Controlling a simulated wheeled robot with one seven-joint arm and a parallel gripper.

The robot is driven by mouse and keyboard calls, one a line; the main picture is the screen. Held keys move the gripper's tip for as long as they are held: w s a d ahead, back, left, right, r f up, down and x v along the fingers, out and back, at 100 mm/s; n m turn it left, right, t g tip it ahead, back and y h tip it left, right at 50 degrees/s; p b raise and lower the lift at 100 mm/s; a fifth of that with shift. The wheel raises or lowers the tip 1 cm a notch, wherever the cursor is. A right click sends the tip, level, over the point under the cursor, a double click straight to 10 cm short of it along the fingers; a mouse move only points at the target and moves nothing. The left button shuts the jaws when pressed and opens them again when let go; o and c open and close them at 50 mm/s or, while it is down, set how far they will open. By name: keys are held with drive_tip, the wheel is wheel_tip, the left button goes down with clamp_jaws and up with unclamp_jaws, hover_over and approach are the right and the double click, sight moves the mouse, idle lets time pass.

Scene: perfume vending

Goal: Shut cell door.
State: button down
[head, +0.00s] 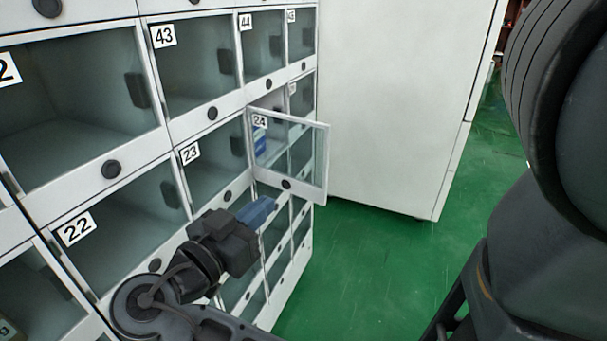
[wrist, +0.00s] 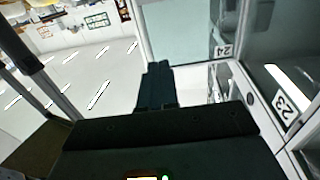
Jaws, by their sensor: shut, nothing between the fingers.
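The glass cell door labelled 24 (head: 312,160) stands open in the head view, swung out from the locker front with its left edge at the frame. In the wrist view the same door (wrist: 185,28) is at the top, its label near the lower right corner. My gripper (head: 262,208) is shut and empty, just below and left of the door's lower edge in the head view. In the wrist view its fingertips (wrist: 158,68) overlap the door's lower frame; I cannot tell whether they touch it. A blue and white item (head: 260,143) shows through the door's glass.
Closed cell doors surround it, including 23 (head: 212,160), 22 (head: 120,235) and 43 (head: 190,70), each with a round black knob. A large white cabinet (head: 400,90) stands behind on the right. Green floor (head: 370,270) is clear to the right.

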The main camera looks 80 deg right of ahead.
sight(312, 165)
drive_tip(key=p+x, duration=0.2)
drive_tip(key=x, duration=1.1)
drive_tip(key=shift+s+d, duration=0.1)
drive_tip(key=shift+d, duration=0.25)
